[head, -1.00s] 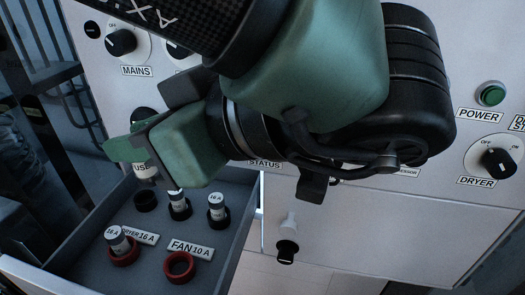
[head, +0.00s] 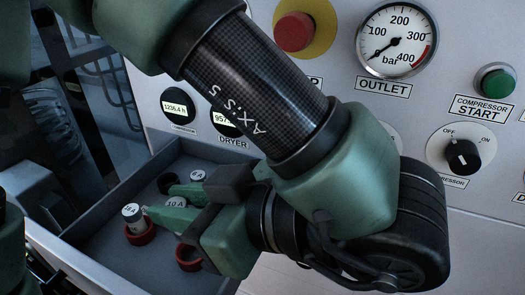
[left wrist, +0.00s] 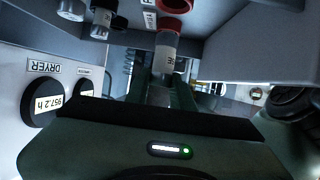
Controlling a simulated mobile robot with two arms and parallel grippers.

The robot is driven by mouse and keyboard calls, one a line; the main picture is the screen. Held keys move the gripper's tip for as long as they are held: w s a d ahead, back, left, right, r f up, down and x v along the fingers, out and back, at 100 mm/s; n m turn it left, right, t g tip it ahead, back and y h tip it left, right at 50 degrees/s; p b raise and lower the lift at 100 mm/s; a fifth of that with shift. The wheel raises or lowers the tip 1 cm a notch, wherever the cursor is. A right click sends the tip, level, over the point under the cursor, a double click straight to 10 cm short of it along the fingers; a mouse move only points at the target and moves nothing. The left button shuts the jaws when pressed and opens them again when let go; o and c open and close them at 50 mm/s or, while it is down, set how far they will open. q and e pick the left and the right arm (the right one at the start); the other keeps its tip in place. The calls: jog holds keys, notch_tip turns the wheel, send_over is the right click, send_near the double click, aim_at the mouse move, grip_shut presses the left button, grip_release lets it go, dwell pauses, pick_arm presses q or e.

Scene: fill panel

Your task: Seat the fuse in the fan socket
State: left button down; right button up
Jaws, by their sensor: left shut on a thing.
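A white fuse marked 16 A (head: 132,211) stands in a red ring socket (head: 140,236) in the grey drawer. My left gripper (head: 150,213) reaches in from the right, shut on this fuse. In the left wrist view the fuse (left wrist: 167,47) is between the fingertips (left wrist: 162,88), its far end at the red ring (left wrist: 172,25). The fan socket, another red ring (head: 188,258), is partly hidden by my gripper. The 10 A label (head: 175,203) is partly covered by a finger. My right gripper is not in view.
A fuse marked 8 A (head: 197,175) and a black ring socket (head: 168,183) are farther back in the drawer (head: 85,262). Other fuses (left wrist: 103,22) show in the left wrist view. The panel with dials and knobs (head: 462,157) rises behind.

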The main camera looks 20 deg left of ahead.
pick_arm(q)
jog(key=shift+w+f, duration=0.1)
jog(key=shift+f, duration=0.75)
notch_tip(320, 180, down, 3)
jog(key=shift+f+b, duration=0.15)
jog(key=shift+b, duration=0.3)
jog(key=shift+f, duration=0.2)
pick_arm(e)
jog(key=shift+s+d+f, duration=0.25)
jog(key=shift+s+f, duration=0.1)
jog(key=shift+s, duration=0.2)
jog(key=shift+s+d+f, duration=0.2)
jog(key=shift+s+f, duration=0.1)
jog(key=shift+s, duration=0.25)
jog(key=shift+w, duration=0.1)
pick_arm(q)
jog(key=shift+f, duration=0.15)
jog(key=c, duration=1.2)
grip_release()
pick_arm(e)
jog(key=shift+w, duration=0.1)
